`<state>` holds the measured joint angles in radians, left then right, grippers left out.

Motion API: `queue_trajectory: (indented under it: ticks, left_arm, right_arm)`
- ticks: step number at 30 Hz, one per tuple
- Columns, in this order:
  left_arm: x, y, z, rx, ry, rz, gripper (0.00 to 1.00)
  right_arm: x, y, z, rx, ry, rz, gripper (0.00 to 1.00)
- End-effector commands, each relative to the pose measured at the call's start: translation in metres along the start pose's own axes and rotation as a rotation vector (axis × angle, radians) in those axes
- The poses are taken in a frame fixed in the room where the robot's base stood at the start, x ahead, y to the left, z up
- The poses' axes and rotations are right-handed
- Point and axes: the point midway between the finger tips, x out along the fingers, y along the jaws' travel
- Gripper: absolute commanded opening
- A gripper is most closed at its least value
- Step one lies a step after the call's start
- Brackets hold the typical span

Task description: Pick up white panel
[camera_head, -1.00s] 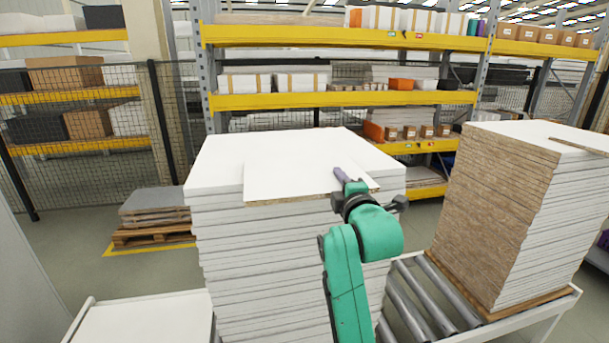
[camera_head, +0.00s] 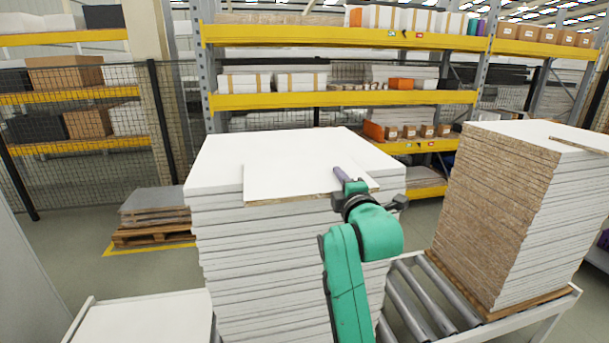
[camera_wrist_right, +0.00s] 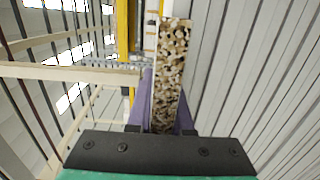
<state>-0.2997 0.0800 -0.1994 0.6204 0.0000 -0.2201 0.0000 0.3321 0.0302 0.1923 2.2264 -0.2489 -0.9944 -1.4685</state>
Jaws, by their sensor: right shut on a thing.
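A small white panel (camera_head: 285,178) lies flat at the top of the stack of white boards (camera_head: 262,270) in the middle of the head view, near the stack's front edge. I cannot tell whether it is touching the stack or just above it. My right gripper (camera_head: 341,177) is at the panel's front right edge. In the right wrist view, its purple fingers (camera_wrist_right: 162,105) are shut on the panel, one on each side of the speckled chipboard edge (camera_wrist_right: 172,70). My left gripper is not in view.
A second tall board stack (camera_head: 510,215) stands at the right on a roller conveyor (camera_head: 425,300). A white surface (camera_head: 145,320) is at the lower left. A pallet with boards (camera_head: 155,220) sits on the floor behind. Shelves with yellow beams (camera_head: 340,100) stand at the back.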

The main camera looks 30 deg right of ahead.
Motion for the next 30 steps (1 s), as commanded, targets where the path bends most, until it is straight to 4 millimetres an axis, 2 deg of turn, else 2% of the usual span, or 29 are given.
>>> queue_trajectory:
  ticks: [14,20,23,30]
  left_arm:
    - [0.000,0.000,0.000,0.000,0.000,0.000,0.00]
    - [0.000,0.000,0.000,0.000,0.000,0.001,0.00]
    - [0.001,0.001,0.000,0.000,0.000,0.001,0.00]
    - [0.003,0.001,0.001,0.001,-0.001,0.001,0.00]
  right_arm:
    - [0.000,0.002,0.000,0.002,0.001,0.005,0.00]
    - [0.000,0.017,0.000,0.001,0.001,0.009,0.00]
    - [-0.001,0.038,0.000,0.000,0.000,0.013,0.00]
    - [-0.002,0.126,0.002,0.001,-0.005,0.015,0.00]
